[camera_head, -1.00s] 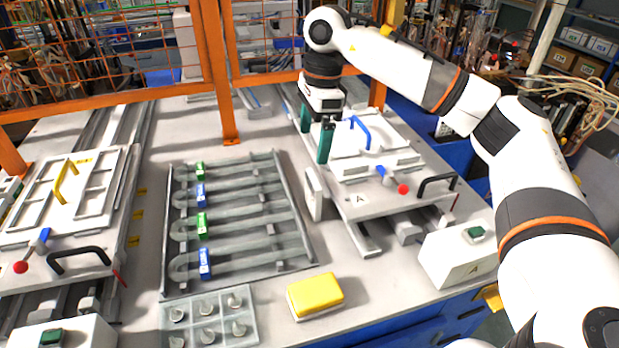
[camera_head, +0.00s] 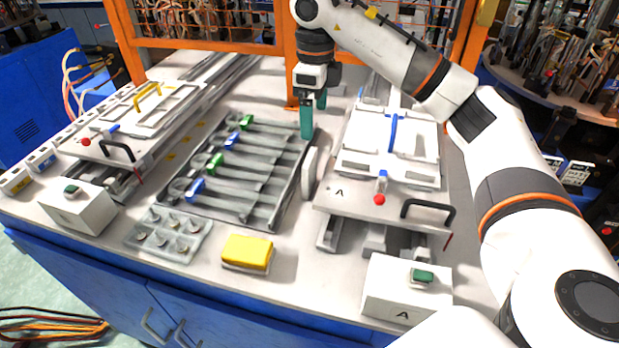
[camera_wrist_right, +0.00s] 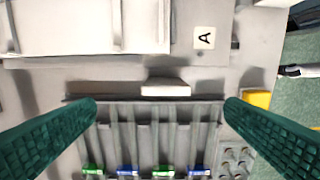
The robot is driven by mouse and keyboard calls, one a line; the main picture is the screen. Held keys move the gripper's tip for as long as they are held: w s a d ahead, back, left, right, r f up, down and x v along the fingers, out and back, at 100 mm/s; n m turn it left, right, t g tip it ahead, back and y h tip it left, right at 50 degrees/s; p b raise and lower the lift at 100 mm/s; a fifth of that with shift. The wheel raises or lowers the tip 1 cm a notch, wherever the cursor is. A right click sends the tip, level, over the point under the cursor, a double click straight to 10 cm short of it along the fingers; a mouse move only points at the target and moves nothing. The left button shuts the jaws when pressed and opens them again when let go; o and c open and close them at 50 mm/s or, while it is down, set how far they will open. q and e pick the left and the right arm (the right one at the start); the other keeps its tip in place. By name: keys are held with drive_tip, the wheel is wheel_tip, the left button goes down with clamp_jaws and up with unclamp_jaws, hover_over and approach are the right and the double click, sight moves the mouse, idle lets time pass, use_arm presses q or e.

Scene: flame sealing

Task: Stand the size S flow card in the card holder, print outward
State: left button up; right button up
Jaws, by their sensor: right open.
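My right gripper (camera_head: 314,112) is open, with two teal fingers pointing down above the gap between the tube rack (camera_head: 285,205) and the station marked A (camera_head: 335,203). In the right wrist view the fingers are wide apart (camera_wrist_right: 162,108) with nothing between them. A small white upright piece (camera_head: 309,172) stands beside the rack's right edge; it also shows in the right wrist view (camera_wrist_right: 165,88), between the fingers' lines but below them. I cannot tell whether it is the card holder. No size S print is legible, so I cannot pick out the flow card. My left gripper is out of view.
A yellow block (camera_head: 247,252) and a tray of grey cones (camera_head: 190,246) lie at the front. A second station (camera_head: 125,150) is at the left, with small boxes (camera_head: 42,157) along the table edge. An orange frame (camera_head: 205,47) stands behind.

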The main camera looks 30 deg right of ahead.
sight(310, 157)
drive_tip(key=f, duration=0.4)
drive_tip(key=a+f, duration=0.1)
drive_tip(key=f, duration=0.1)
drive_tip(key=shift+w+f, duration=0.2)
drive_tip(key=shift+w, duration=0.2)
drive_tip(key=shift+s+d+f+p, duration=0.1)
drive_tip(key=shift+s+f+p, duration=0.15)
drive_tip(key=shift+f, duration=0.2)
drive_tip(key=f+p, duration=0.1)
drive_tip(key=f, duration=0.1)
drive_tip(key=f+p, duration=0.1)
drive_tip(key=f, duration=0.1)
drive_tip(key=shift+s+a+f, duration=0.15)
drive_tip(key=shift+a+f, duration=0.05)
drive_tip(key=shift+f, duration=0.2)
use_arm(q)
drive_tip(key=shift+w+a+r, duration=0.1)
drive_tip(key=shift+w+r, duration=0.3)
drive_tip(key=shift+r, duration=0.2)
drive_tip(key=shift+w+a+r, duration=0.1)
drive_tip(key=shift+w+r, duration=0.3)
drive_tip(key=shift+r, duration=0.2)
use_arm(e)
drive_tip(key=shift+c, duration=0.8)
drive_tip(key=c, duration=1)
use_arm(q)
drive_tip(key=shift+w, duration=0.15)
